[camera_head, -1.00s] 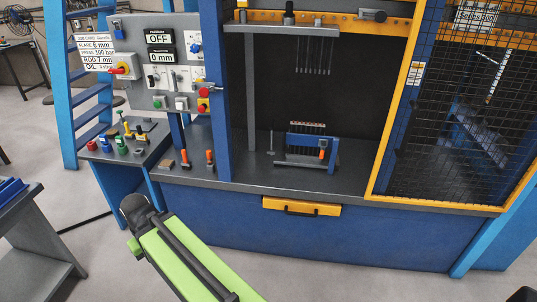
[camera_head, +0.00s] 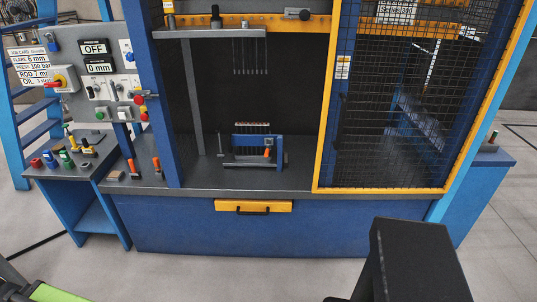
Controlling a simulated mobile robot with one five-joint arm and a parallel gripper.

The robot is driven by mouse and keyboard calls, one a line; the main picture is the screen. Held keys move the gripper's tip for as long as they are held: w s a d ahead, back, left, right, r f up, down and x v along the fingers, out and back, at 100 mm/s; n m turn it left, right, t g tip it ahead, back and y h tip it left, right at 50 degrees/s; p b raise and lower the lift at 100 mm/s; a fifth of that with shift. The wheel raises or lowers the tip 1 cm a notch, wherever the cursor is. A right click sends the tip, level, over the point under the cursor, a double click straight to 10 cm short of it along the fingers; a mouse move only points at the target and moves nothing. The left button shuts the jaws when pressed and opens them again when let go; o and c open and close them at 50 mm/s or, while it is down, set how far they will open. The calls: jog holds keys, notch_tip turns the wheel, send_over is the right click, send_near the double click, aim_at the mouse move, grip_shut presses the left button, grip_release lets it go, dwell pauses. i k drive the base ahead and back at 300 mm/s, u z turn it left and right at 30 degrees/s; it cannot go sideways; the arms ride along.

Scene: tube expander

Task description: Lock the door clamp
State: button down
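The mesh door in its yellow frame (camera_head: 325,105) stands over the right part of the blue machine in the head view. The bay to its left is uncovered. A grey clamp-like piece with a dark knob (camera_head: 298,14) sits on the yellow top rail left of the door; I cannot tell whether it is the door clamp or whether it is locked. A blue fixture with an orange handle (camera_head: 267,153) stands inside the bay.
A control panel with an OFF display (camera_head: 95,47) is at the left. A side table (camera_head: 50,172) holds several small coloured items. Floor before the machine is clear.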

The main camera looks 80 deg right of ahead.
aim_at(268, 151)
jog(key=u, duration=0.05)
jog(key=k, duration=0.85)
jog(key=z, duration=0.9)
jog(key=i, duration=1.05)
jog(key=u, duration=0.05)
